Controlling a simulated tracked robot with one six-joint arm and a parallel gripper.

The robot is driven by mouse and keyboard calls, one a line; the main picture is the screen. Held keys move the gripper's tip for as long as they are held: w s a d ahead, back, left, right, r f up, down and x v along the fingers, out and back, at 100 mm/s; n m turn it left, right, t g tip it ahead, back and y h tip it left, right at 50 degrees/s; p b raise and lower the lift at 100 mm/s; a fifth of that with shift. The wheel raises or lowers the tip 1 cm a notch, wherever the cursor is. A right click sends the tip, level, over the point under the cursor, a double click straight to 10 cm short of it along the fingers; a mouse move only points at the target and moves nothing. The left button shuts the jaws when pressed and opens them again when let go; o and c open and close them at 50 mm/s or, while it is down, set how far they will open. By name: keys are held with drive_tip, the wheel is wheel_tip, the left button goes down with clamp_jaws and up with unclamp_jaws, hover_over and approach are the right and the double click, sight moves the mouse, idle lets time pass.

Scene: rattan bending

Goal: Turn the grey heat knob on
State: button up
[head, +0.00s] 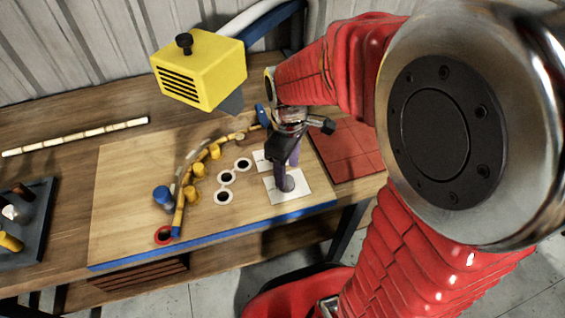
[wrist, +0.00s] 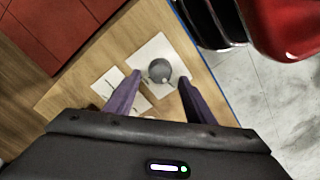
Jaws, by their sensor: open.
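The grey heat knob (wrist: 160,71) is a round dial on a white plate (wrist: 147,51). A small light mark shows near its rim in the wrist view. In the head view the knob (head: 289,184) sits on its white plate (head: 292,199) near the board's front right, partly behind a finger. My gripper (wrist: 159,78) is open, with its purple fingers pointing down. In the wrist view the fingers appear on either side of the knob with gaps. My gripper (head: 286,172) hangs over the plate in the head view; I cannot tell its exact height above the knob.
A yellow vented box (head: 200,70) hangs over the board at the back left. A bent rattan pole (head: 190,178) lies among yellow and blue pegs on the wooden board (head: 125,190). Red tiles (head: 347,150) lie right of the knob. A dark tray (head: 30,220) stands far left.

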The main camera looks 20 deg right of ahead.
sight(287, 179)
drive_tip(key=shift+f, duration=1.85)
drive_tip(key=shift+c, duration=0.3)
drive_tip(key=c, duration=1)
